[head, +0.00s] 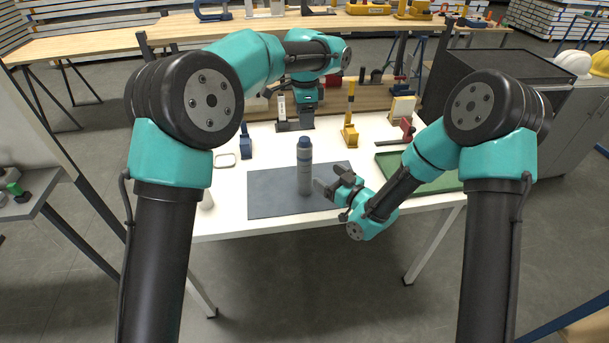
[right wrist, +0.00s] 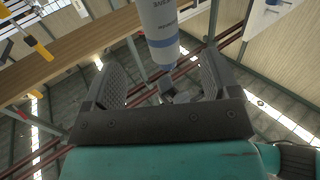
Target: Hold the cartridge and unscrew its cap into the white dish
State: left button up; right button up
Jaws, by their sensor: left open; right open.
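The cartridge (head: 304,172), a grey cylinder with a blue band and bluish top, stands upright on the dark grey mat. It also shows between the fingers in the right wrist view (right wrist: 158,22), with clear gaps on both sides. My right gripper (head: 329,187) is open at the cartridge's lower right side; its fingers also show in the right wrist view (right wrist: 163,85). My left gripper (head: 295,124) is open and empty behind the cartridge, apart from it. A small pale dish (head: 225,160) appears to lie on the white table left of the mat.
The mat (head: 270,200) is clear left of the cartridge. A blue stand (head: 246,145), a yellow-and-black tool (head: 350,130) and a red clamp (head: 407,130) stand farther back. A green tray (head: 440,183) lies at the right. White table (head: 225,222) shows along the front.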

aim_at(310, 163)
jog(key=x, duration=1)
jog(key=shift+w+a, duration=0.3)
grip_shut()
pick_arm(q)
jog(key=m, duration=0.5)
jog(key=shift+m, duration=0.3)
jog(key=m, duration=1.6)
jog(key=shift+m, duration=0.4)
